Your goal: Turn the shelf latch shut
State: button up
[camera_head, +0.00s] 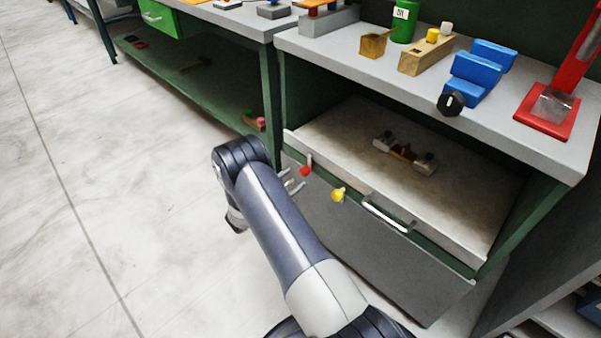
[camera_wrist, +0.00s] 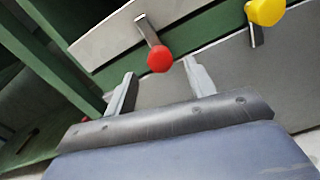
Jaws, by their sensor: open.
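A red knob (camera_head: 305,171) sits on a short metal lever at the left front of the pull-out shelf (camera_head: 340,190). It also shows in the wrist view (camera_wrist: 160,59), its lever running up onto the shelf's pale front board. A yellow knob (camera_head: 338,195) on another lever is to its right; in the wrist view (camera_wrist: 266,11) that lever points down. I cannot tell from the frames which one is the shelf latch. My gripper (camera_head: 293,183) is open, close to the red knob. In the wrist view its fingers (camera_wrist: 160,72) are apart, the red knob appearing between and beyond their tips.
A handle (camera_head: 386,214) is right of the yellow knob, above a grey panel (camera_head: 350,240). Small parts (camera_head: 404,154) lie on the shelf. The bench top (camera_head: 345,45) above holds blue blocks (camera_head: 478,68) and a red press (camera_head: 560,100). The floor at left is clear.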

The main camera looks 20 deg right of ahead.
aim_at(302, 172)
jog(key=v, duration=0.5)
jog(key=shift+s+a+p, duration=0.1)
jog(key=shift+a+p, duration=0.1)
jog(key=shift+p, duration=0.1)
jog(key=b+x, duration=0.2)
jog(key=x, duration=0.9)
jog(key=shift+r+n+p, duration=0.2)
jog(key=shift+n+p, duration=0.1)
jog(key=shift+p, duration=0.65)
jog(key=shift+s+a+f+n, duration=0.1)
jog(key=shift+s+a+n, duration=0.05)
jog(key=shift+a, duration=0.3)
jog(key=shift+s+a+f+n, duration=0.1)
jog(key=shift+s+a+n, duration=0.1)
jog(key=shift+a, duration=0.2)
